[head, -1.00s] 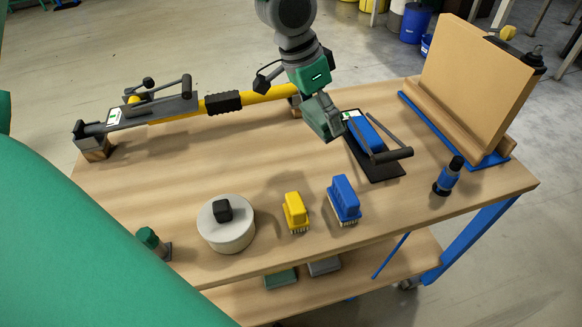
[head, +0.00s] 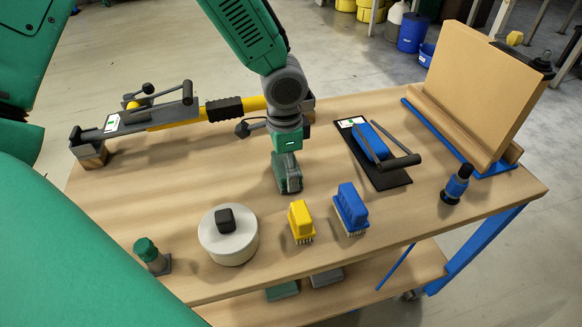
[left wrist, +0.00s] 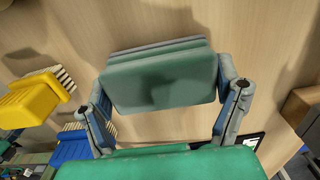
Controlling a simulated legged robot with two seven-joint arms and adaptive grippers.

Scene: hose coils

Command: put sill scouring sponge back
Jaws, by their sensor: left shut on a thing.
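My left gripper (head: 287,176) hangs over the middle of the table, behind the yellow brush and left of the black board. In the left wrist view its two fingers (left wrist: 165,105) are shut on the scouring sponge (left wrist: 158,80), a green block with a grey layer along its far side. The sponge is between the fingers, above bare wood; the exact gap to the table is hard to tell. In the head view the sponge can hardly be told apart from the gripper. My right gripper is not in view.
A yellow brush (head: 300,221), blue brush (head: 351,208) and round white pot (head: 229,244) stand in front. A black board (head: 389,178) with a handle lies right. A yellow-shafted tool (head: 181,117) lies behind. A tan panel (head: 476,97) stands at right.

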